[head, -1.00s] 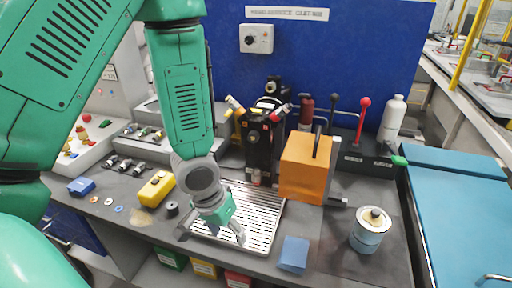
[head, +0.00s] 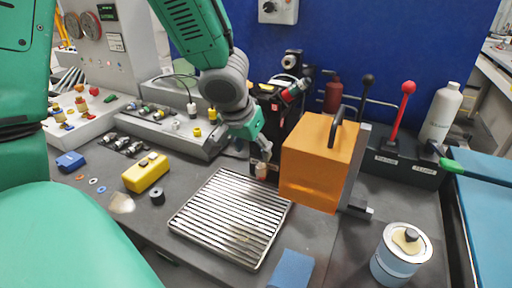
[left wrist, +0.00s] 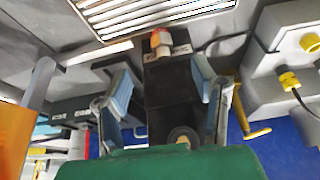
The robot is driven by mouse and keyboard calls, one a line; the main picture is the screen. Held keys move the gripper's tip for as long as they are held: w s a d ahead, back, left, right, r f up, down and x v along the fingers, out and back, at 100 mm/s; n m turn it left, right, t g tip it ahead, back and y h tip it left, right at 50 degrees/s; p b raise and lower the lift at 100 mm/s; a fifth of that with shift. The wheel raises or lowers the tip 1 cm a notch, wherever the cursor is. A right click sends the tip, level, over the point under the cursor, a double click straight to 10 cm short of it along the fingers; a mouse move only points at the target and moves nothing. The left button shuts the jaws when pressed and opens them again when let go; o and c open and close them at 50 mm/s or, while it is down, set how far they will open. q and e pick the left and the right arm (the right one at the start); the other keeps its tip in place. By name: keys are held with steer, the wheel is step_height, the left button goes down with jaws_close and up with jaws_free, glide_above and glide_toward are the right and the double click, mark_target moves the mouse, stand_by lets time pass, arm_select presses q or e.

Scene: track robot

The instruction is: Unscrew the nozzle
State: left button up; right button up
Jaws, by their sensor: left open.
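The nozzle (head: 261,171) is a small copper-coloured tip with a pale collar at the bottom of the black machine head (head: 285,122). In the left wrist view the nozzle (left wrist: 160,39) shows upside down, between and beyond the fingers. My left gripper (head: 263,150) is at the front of the machine head, just above and close to the nozzle in the head view. Its two fingers are spread apart in the left wrist view (left wrist: 165,88), with nothing held between them. I cannot tell whether a finger touches the machine. My right gripper is not in view.
An orange box (head: 318,165) stands close to the right of the nozzle. A slatted metal tray (head: 228,222) lies below. A grey panel with knobs (head: 178,128) is at left, and levers (head: 403,115) are at right. A round tin (head: 400,258) stands front right.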

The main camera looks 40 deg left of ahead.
mark_target(259, 169)
arm_select(q)
steer(key=b+x, duration=0.1)
steer(key=x, duration=0.1)
steer(key=b+x, duration=0.1)
steer(key=x, duration=0.4)
steer(key=shift+a+r+b, duration=0.1)
steer(key=shift+a+b, duration=0.25)
steer(key=shift+b, duration=0.05)
steer(key=b+x, duration=0.2)
steer(key=x, duration=0.1)
steer(key=shift+d, duration=0.3)
steer(key=shift+w+d+f+b, duration=0.1)
steer(key=shift+w+f+b, duration=0.3)
steer(key=shift+f, duration=0.35)
steer(key=shift+a, duration=0.3)
jaws_close()
steer(key=shift+d, duration=0.1)
